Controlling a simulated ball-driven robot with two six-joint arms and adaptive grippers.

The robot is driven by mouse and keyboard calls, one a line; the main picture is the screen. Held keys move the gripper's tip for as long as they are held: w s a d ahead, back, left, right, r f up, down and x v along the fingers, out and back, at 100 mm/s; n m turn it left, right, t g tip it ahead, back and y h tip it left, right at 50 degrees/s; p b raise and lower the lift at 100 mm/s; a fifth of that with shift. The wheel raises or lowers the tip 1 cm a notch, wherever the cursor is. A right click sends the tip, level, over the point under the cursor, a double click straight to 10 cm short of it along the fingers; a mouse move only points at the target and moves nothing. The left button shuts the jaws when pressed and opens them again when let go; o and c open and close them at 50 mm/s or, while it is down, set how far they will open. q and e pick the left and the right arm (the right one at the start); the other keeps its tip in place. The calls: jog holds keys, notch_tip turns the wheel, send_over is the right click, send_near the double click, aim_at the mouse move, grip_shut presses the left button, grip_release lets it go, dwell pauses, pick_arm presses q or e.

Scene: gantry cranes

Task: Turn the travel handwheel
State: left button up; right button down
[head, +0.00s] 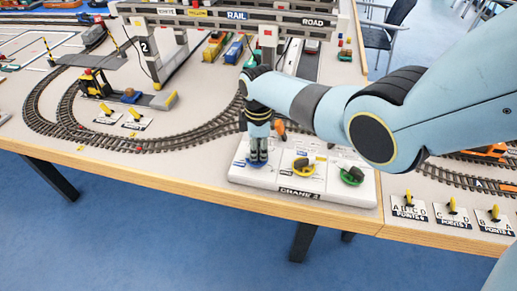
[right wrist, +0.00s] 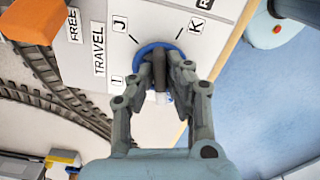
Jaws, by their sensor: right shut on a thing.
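The travel handwheel (right wrist: 148,48) is a blue disc with a dark upright grip, beside the word TRAVEL and the letters I, J and K in the right wrist view. In the head view its blue rim (head: 240,163) shows at the left of the white CRANE panel (head: 340,193). My right gripper (head: 258,157) points down onto it. In the right wrist view the fingers (right wrist: 160,78) are shut on the dark grip, one on each side. The gripper hides part of the wheel. My left gripper is not in view.
A yellow handwheel (head: 303,167) and a green handwheel (head: 351,175) sit to the right on the same panel. Curved track (head: 160,143) runs behind it. Points levers (head: 452,206) stand at the right. The gantry (head: 240,17) spans the back.

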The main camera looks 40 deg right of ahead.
jog(key=shift+w, duration=0.1)
dwell(0.3)
jog(key=c, duration=1.4)
grip_release()
jog(key=shift+o, duration=0.2)
jog(key=shift+r, duration=0.1)
notch_tip(320, 180, up, 12)
